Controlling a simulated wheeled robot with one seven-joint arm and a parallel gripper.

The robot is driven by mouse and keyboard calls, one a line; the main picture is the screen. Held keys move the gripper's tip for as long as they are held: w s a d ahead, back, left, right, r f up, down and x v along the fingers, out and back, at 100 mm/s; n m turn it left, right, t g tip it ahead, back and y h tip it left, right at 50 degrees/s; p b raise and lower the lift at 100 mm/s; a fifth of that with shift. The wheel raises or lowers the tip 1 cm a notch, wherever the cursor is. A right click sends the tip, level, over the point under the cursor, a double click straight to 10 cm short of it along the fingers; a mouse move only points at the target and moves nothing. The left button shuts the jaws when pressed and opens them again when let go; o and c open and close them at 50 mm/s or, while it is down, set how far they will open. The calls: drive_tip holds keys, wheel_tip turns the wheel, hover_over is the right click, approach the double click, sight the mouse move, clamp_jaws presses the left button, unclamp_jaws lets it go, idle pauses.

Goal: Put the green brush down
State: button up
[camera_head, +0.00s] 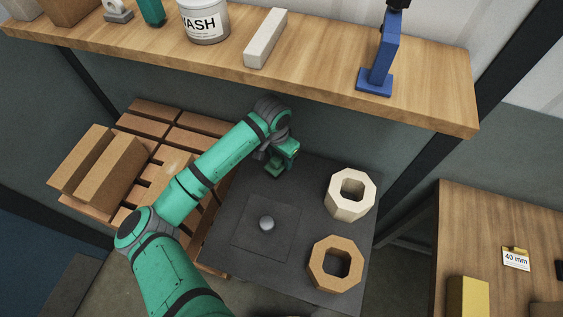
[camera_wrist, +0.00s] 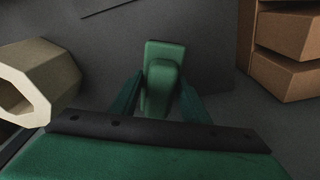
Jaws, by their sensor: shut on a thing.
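The green brush (camera_wrist: 164,78) is between my gripper's two fingers (camera_wrist: 160,98) in the wrist view, and the fingers are shut on it. In the head view my gripper (camera_head: 281,162) is over the far part of the dark grey surface (camera_head: 225,212), left of the cream octagonal ring. The brush is mostly hidden by my gripper there and hard to tell from it, as both are green. I cannot tell whether the brush touches the surface.
A cream ring (camera_head: 332,205) and a tan ring (camera_head: 317,276) stand on the surface's right side. A square plate (camera_head: 246,240) with a grey knob (camera_head: 267,224) lies nearer. Brown bricks (camera_head: 112,168) sit on a pallet at left. A wooden shelf (camera_head: 330,75) runs behind.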

sight(279, 156)
drive_tip(key=shift+w+d+f, duration=0.15)
drive_tip(key=shift+w+f, duration=0.05)
drive_tip(key=shift+f, duration=1.6)
drive_tip(key=shift+f, duration=0.1)
drive_tip(key=o, duration=1.4)
drive_tip(key=r, duration=0.8)
drive_tip(key=s+a+r, duration=0.1)
drive_tip(key=r, duration=0.3)
drive_tip(key=shift+r, duration=0.1)
drive_tip(key=shift+s, duration=0.1)
